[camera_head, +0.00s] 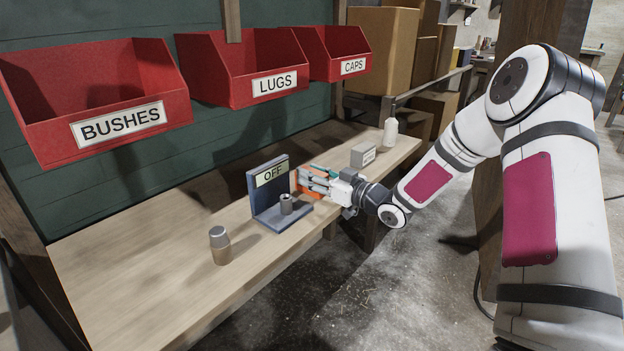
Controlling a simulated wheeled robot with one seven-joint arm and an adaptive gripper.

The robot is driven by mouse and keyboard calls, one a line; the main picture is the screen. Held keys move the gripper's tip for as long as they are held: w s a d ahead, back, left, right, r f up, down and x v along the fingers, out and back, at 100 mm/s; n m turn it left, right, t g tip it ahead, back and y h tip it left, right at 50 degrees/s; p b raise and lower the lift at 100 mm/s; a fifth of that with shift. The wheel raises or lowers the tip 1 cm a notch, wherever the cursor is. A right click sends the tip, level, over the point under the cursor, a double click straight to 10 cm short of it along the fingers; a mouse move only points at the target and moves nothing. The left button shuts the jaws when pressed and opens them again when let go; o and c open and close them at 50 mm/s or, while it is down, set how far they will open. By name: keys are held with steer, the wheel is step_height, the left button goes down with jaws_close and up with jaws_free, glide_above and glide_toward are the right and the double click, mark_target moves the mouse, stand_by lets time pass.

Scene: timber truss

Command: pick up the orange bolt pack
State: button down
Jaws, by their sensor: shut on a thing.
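The orange bolt pack (305,185) is on the right side of the blue-grey stand, over the wooden bench. My gripper (318,182) reaches in from the right and is shut on the orange bolt pack. The fingers cover much of the pack, so only orange parts at its left and lower edges show. I cannot tell whether the pack touches the bench.
The stand (264,196) marked OFF holds a small grey cylinder (286,204). A grey-brown cylinder (220,246) stands left on the bench (150,270). A grey box (363,155) and white bottle (390,132) stand behind my gripper. Red bins (125,124) hang above.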

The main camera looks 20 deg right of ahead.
steer(key=shift+r, duration=0.15)
step_height(320, 180, up, 4)
steer(key=shift+f+p, duration=0.25)
steer(key=shift+p, duration=0.5)
steer(key=s+f+n+g+y+p, duration=0.1)
steer(key=s+f+n+g+y, duration=0.1)
steer(key=s, duration=1)
steer(key=s+f+n+g+y+p, duration=0.2)
steer(key=s, duration=1)
steer(key=w+r+m+t+h+p, duration=0.2)
steer(key=w+r+m+h+p, duration=0.1)
steer(key=r, duration=0.5)
steer(key=w+r+m+t+h+p, duration=0.3)
steer(key=r+h+p, duration=0.3)
steer(key=r+p, duration=0.3)
steer(key=w+r+m+t+h+p, duration=0.2)
steer(key=w+r+m+h+p, duration=0.3)
steer(key=r+p, duration=0.2)
step_height(320, 180, up, 2)
steer(key=shift+w+r+h, duration=0.1)
steer(key=shift+w+h, duration=0.2)
steer(key=shift+w, duration=0.05)
steer(key=shift+d, duration=0.1)
